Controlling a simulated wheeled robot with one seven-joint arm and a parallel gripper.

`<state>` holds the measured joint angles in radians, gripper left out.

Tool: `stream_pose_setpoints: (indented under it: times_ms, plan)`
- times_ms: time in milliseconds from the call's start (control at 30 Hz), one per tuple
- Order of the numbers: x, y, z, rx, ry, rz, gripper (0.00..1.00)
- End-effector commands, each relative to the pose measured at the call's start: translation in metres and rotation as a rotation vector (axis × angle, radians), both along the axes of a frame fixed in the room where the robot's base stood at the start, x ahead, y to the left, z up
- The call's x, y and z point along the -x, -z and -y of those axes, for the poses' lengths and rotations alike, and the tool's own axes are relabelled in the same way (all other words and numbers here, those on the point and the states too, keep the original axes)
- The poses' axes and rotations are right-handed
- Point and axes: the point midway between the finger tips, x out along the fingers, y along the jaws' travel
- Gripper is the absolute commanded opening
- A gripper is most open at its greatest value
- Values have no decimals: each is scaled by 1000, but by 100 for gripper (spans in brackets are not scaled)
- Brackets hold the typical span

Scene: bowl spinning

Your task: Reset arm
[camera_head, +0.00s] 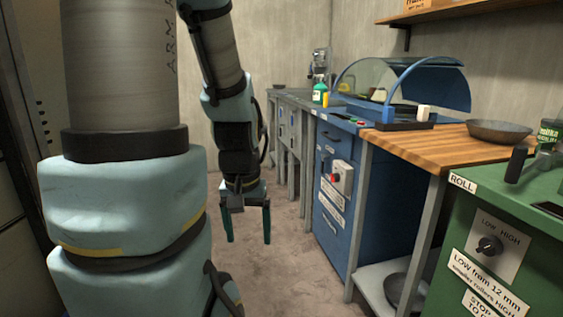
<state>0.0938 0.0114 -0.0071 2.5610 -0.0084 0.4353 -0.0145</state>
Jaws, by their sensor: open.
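My arm fills the left and centre of the head view, with its forearm hanging down. My gripper (248,222) points at the floor, with its two dark teal fingers apart and nothing between them. It hangs over bare floor, to the left of the blue machine (338,205) and apart from it.
A green machine (520,225) labelled ROLL stands at the right front. A wooden worktop (430,148) carries a dark bowl (498,131). Another round vessel (402,290) sits on the low shelf below. A green bottle (319,93) stands farther back. The floor (285,265) between is clear.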

Motion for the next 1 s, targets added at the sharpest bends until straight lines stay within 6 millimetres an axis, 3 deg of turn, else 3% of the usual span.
stream_pose_setpoints:
  times_ms: [33,267,500,600,800,1000]
  plan:
    - [-2,-21,2,-1,12,4,83]
    - [-2,-70,2,-2,17,4,83]
    - [-2,-140,2,-2,19,5,83]
    - [-2,-162,2,-2,20,5,83]
    - [-2,-181,2,-2,20,5,83]
    - [-2,-180,2,-2,21,5,83]
